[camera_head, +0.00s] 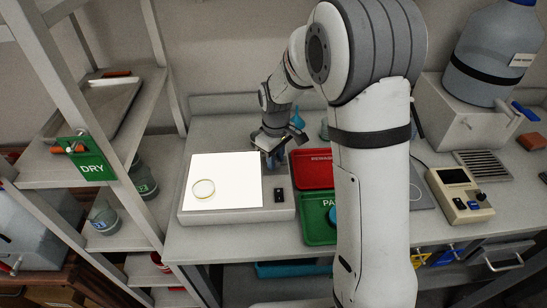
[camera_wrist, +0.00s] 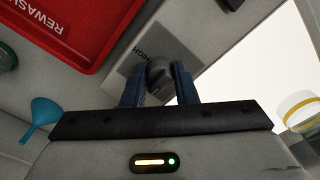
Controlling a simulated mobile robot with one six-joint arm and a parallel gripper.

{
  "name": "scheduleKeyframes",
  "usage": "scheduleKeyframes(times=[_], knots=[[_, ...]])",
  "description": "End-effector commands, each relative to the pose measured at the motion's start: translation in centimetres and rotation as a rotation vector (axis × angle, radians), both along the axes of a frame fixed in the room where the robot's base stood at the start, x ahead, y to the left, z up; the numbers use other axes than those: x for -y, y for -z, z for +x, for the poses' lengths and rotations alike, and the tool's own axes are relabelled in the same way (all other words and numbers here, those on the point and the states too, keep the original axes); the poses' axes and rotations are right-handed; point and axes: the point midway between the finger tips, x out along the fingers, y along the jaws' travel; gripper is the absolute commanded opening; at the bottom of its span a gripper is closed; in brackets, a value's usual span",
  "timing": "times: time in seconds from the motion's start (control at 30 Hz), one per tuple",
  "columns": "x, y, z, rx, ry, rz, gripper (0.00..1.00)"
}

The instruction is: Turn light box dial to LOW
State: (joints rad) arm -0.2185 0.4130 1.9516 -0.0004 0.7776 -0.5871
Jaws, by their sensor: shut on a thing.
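The light box (camera_head: 236,213) stands on the bench in the head view, with a bright white panel (camera_head: 232,172) and a round glass dish (camera_head: 203,188) on it. In the wrist view, the dark round dial (camera_wrist: 158,72) sits on the grey control strip beside a label that reads HIGH (camera_wrist: 150,54). My gripper (camera_wrist: 158,88) has its two blue fingers on either side of the dial and is shut on it. Other markings around the dial are hidden or too small to read. In the head view, my gripper (camera_head: 270,148) is at the box's back right corner.
A red REWASH tray (camera_head: 312,168) and a green tray (camera_head: 318,228) lie just right of the light box. A shelf rack (camera_head: 155,60) stands at left. A small beige instrument (camera_head: 458,195) is at right.

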Motion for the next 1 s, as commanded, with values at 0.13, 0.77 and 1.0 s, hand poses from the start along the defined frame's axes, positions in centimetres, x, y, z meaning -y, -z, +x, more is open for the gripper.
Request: scheduleKeyframes(times=[0.13,0.77,1.0], knots=[[-0.2,-0.4,0.4,0.014,0.0,0.005,0.03],[0.0,-0.8,0.1,0.004,0.001,0.002,0.48],[-0.1,-4.7,0.2,0.008,0.001,0.002,0.48]])
